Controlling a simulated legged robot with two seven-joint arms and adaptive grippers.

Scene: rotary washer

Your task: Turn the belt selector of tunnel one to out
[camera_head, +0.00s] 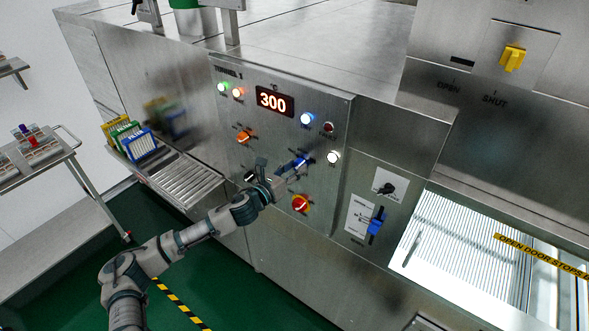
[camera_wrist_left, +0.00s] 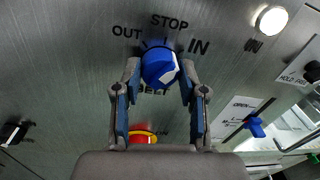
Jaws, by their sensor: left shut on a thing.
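The belt selector is a blue knob (camera_wrist_left: 158,62) on the steel panel of tunnel 1 (camera_head: 233,155). OUT, STOP and IN are printed around its top from left to right in the left wrist view, and BELT is partly hidden below it. In the head view the blue selector (camera_head: 303,161) shows just beyond the fingers. My left gripper (camera_wrist_left: 160,78) is shut on the knob, one finger on each side. A pale mark shows on the knob's lower right; I cannot tell which word it points to. My right gripper is not in view.
An orange knob (camera_head: 243,136), lit lamps and a red 300 display (camera_head: 272,102) share the panel. A blue switch (camera_head: 376,222) is to the right.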

